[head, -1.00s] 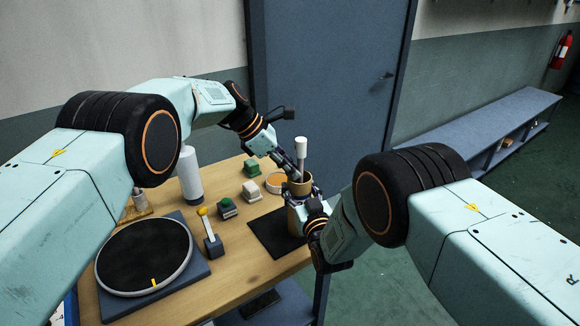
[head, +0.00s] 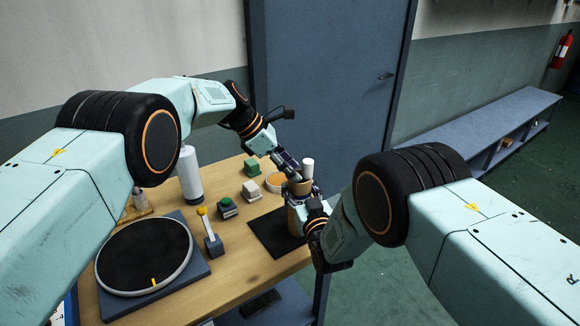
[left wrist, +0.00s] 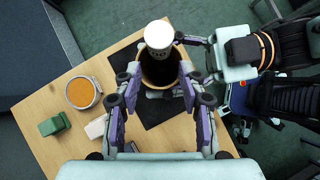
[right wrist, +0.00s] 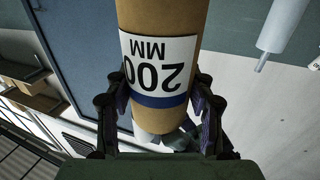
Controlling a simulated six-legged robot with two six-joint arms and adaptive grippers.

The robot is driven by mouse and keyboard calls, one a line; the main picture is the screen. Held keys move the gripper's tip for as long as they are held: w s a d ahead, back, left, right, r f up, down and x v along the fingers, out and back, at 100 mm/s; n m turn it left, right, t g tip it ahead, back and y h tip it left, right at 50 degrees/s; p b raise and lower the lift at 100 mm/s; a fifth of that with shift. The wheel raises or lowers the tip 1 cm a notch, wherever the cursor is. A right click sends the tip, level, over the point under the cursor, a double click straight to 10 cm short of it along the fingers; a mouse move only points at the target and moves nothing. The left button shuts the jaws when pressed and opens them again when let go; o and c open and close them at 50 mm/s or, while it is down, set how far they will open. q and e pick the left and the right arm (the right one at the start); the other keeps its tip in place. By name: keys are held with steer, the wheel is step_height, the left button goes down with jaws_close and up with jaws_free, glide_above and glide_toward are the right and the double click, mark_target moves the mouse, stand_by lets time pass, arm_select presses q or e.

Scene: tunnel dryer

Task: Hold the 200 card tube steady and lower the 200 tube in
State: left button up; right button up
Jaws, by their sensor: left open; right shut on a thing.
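The card tube (head: 297,217) is brown and stands upright on a black mat at the table's right end. Its 200 MM label (right wrist: 160,75) shows upside down in the right wrist view. My right gripper (right wrist: 156,98) is shut on the card tube's side. The white 200 tube (head: 308,167) stands in the card tube's mouth with its upper end sticking out. In the left wrist view its white top (left wrist: 159,36) is at the far side of the dark opening. My left gripper (left wrist: 160,92) is open, its fingers spread near the card tube's rim.
The black mat (head: 268,234) lies under the card tube. An orange-topped round tin (head: 274,182), green and white blocks, a yellow-tipped stand (head: 212,244) and a round black plate (head: 145,255) are to the left. A white bottle (head: 189,175) stands behind.

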arm_select(q)
step_height(320, 180, up, 7)
stand_by(1.4)
arm_select(e)
steer(key=o, duration=1.2)
steer(key=v, duration=1.2)
steer(key=shift+r, duration=0.1)
